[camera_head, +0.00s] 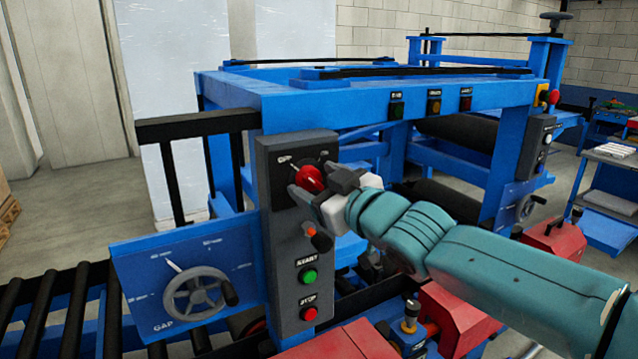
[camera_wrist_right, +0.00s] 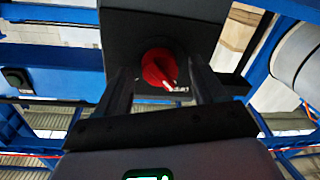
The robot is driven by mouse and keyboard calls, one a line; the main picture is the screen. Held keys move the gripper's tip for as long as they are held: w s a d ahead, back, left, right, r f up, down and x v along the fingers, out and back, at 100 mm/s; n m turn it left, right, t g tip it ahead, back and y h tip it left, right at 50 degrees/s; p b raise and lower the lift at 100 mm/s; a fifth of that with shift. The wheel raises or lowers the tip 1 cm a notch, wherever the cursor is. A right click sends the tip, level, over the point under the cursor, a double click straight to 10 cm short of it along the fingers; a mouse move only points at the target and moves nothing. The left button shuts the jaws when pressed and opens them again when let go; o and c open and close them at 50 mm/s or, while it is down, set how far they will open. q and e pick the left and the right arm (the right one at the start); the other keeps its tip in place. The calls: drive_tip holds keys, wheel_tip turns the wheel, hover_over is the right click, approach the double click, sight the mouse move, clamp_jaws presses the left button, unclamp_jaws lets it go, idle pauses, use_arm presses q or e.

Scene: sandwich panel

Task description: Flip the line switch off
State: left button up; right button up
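The line switch appears to be the red rotary knob (camera_head: 309,179) near the top of a dark grey control box (camera_head: 283,240). Small labels sit above it, too small to read. My right gripper (camera_head: 318,182) is at the knob, coming from the right. In the right wrist view the red knob (camera_wrist_right: 160,68) shows between the two dark fingers (camera_wrist_right: 161,88), which are spread apart. A white mark shows on the knob's lower right. I cannot tell whether the fingers touch it. My left gripper is not in view.
Below the knob are an orange-tipped dark lever (camera_head: 319,238), a green START button (camera_head: 309,277) and a red STOP button (camera_head: 310,314). A GAP handwheel (camera_head: 197,293) stands at lower left. The blue machine frame (camera_head: 300,105) rises behind; red blocks (camera_head: 462,315) lie below my arm.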

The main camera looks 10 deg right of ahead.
drive_tip(key=shift+s, duration=0.1)
drive_tip(key=shift+s+d, duration=0.2)
drive_tip(key=shift+s, duration=0.1)
drive_tip(key=p+v, duration=0.2)
drive_tip(key=v, duration=1.3)
drive_tip(key=shift+s, duration=0.25)
drive_tip(key=shift+w+r, duration=0.1)
